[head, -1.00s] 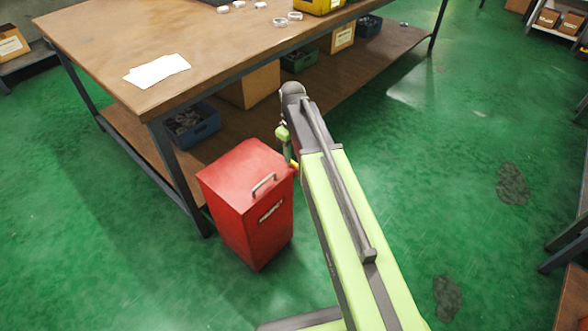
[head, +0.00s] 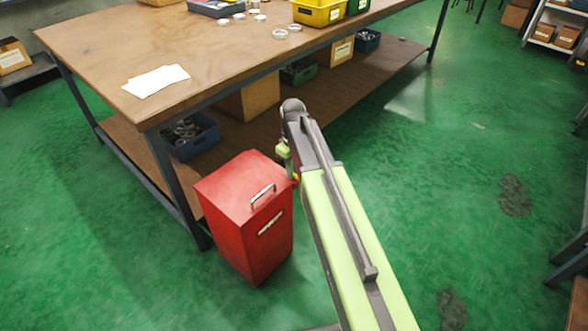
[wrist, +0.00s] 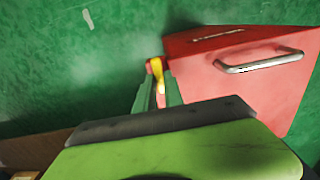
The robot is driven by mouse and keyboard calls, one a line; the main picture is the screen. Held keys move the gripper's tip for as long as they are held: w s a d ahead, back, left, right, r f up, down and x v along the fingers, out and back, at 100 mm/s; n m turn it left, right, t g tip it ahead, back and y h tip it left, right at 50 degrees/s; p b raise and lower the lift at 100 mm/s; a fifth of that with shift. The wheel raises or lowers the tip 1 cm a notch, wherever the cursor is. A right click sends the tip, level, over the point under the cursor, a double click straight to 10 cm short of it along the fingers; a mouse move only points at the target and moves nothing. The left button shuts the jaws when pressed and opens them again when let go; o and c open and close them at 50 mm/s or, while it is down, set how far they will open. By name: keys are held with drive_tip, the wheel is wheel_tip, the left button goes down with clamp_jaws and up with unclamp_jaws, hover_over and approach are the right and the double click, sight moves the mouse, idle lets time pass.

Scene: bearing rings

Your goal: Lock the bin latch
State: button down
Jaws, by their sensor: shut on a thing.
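The red bin (head: 245,225) stands on the green floor beside the workbench, its lid (head: 235,185) down. The metal handle (head: 263,194) is on top; it also shows in the wrist view (wrist: 260,63). The yellow latch (wrist: 158,76) is at the bin's side edge, with a red part at its tip. In the head view only a small bit of yellow (head: 296,180) shows beside my arm. My gripper (wrist: 159,92) is shut on the yellow latch, one green finger on each side. Whether the latch is fully engaged cannot be told.
The wooden workbench (head: 120,50) stands behind the bin, with papers, rings and yellow and green bins on top. A blue crate (head: 190,138) and a cardboard box (head: 250,98) are on its lower shelf.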

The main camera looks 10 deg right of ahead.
drive_tip(key=shift+d, duration=0.15)
drive_tip(key=shift+m, duration=0.3)
drive_tip(key=m, duration=0.2)
drive_tip(key=shift+m, duration=0.3)
drive_tip(key=m, duration=0.5)
drive_tip(key=shift+a+m, duration=0.3)
drive_tip(key=shift+a, duration=0.05)
drive_tip(key=m, duration=0.4)
drive_tip(key=shift+w+a, duration=0.1)
drive_tip(key=shift+a, duration=0.05)
drive_tip(key=shift+w+a+m, duration=0.1)
drive_tip(key=shift+a+m, duration=0.05)
drive_tip(key=shift+m, duration=2.35)
